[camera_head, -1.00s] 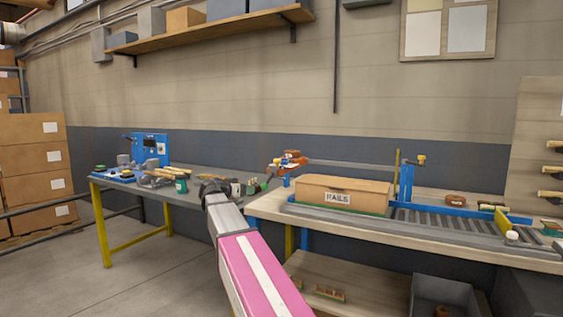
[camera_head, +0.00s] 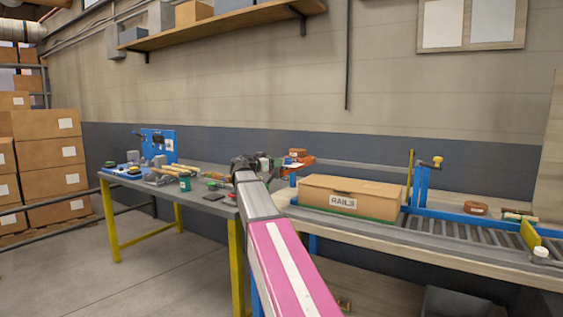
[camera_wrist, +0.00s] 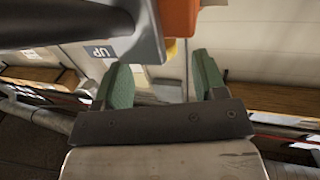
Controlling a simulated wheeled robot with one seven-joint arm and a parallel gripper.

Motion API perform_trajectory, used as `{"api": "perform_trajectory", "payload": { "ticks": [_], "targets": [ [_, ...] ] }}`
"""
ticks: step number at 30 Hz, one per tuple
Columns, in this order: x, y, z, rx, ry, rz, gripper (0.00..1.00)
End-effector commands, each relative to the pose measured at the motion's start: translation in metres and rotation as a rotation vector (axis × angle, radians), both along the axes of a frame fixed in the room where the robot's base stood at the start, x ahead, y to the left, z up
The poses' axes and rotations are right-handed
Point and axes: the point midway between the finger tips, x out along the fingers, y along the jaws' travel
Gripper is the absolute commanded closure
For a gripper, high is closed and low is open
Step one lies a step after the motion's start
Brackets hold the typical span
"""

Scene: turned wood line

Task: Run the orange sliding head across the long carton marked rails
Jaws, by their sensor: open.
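The long brown carton marked RAILS (camera_head: 350,196) lies closed on the conveyor line's left part. The orange sliding head (camera_head: 300,161) is beside the carton's left end, at the near end of a long grey rail; its far side is hard to make out. My gripper (camera_head: 243,164) is just left of the orange head, partly hidden by my own wrist. In the wrist view, my gripper (camera_wrist: 161,80) is open with green fingertips apart and nothing between them. An orange part (camera_wrist: 180,18), likely of the head, fills the top beyond the fingers, beside a grey body (camera_wrist: 110,25).
Blue uprights (camera_head: 420,188) with a yellow knob stand right of the carton by the rollers (camera_head: 450,229). A grey table (camera_head: 215,182) with small tools and a green cup (camera_head: 185,184) is on the left. Stacked boxes (camera_head: 50,165) stand far left. Open floor is at lower left.

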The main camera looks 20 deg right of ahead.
Motion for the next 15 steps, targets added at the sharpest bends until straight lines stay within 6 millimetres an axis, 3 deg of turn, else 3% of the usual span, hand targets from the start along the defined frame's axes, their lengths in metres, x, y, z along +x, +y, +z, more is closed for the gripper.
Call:
{"api": "perform_trajectory", "payload": {
  "ticks": [6,15],
  "targets": [
    [0.015,-0.031,0.0,0.001,0.0,0.0,0.35],
    [0.021,-0.048,0.0,0.001,0.0,0.001,0.35]
  ]
}}
